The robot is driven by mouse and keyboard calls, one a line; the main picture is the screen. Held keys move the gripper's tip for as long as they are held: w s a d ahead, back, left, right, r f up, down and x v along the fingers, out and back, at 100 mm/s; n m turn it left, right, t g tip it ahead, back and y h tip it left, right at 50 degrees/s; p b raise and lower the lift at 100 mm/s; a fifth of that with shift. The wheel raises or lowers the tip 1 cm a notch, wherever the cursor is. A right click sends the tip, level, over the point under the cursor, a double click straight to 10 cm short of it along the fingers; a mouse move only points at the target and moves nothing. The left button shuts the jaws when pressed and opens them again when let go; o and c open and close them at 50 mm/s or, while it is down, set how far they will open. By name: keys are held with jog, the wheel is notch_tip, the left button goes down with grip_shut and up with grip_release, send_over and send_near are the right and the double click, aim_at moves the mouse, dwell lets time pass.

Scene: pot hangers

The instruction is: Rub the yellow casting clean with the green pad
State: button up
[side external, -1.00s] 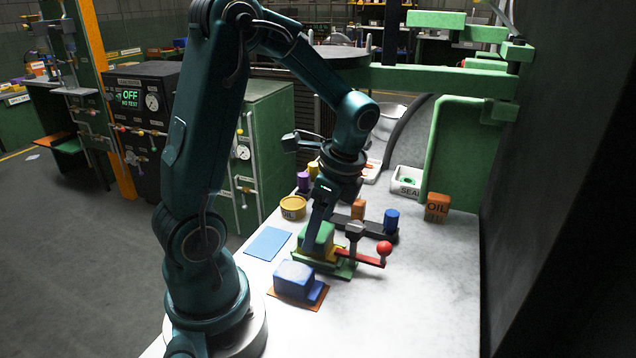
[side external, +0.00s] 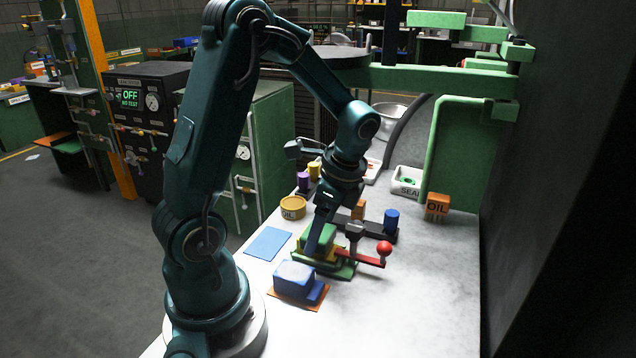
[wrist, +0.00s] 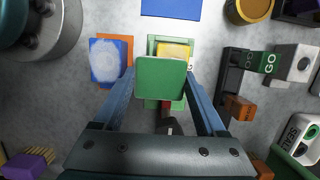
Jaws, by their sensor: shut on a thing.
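My gripper (wrist: 160,76) is shut on the green pad (wrist: 160,92), with one finger on each side of it. In the wrist view the yellow casting (wrist: 174,50) shows just beyond the pad, partly hidden by it. The casting sits in a green fixture (side external: 343,271) that has a clamp arm with a red knob (side external: 384,247). In the side view the pad (side external: 318,236) is over the casting, and it looks low on it. I cannot tell whether they touch. The casting's covered face is hidden.
A blue block (side external: 294,278) with a pale top stands on an orange mat (side external: 318,300), close in front of the fixture. A blue sheet (side external: 268,242) lies to the left.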

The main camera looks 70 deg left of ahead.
aim_at(311, 221)
jog(key=shift+s+d, duration=0.2)
jog(key=shift+s, duration=0.1)
jog(key=w+a, duration=0.3)
jog(key=shift+w+a, duration=0.2)
jog(key=shift+w, duration=0.05)
jog(key=s+d, duration=0.3)
jog(key=shift+s+d, duration=0.25)
jog(key=shift+w+a, duration=0.25)
jog(key=shift+a, duration=0.65)
jog(key=shift+w+a, duration=0.25)
jog(key=shift+a, duration=0.6)
jog(key=shift+w+a, duration=0.25)
jog(key=shift+a, duration=0.65)
jog(key=shift+s+d, duration=1.65)
jog(key=shift+d, duration=0.05)
jog(key=shift+w+a, duration=1.6)
jog(key=shift+s+d, duration=1.5)
jog(key=shift+w+a, duration=0.9)
jog(key=shift+w+a+f, duration=0.15)
jog(key=shift+w+a, duration=0.35)
jog(key=shift+w+a+r, duration=0.2)
notch_tip(311, 221, up, 8)
jog(key=shift+r, duration=0.2)
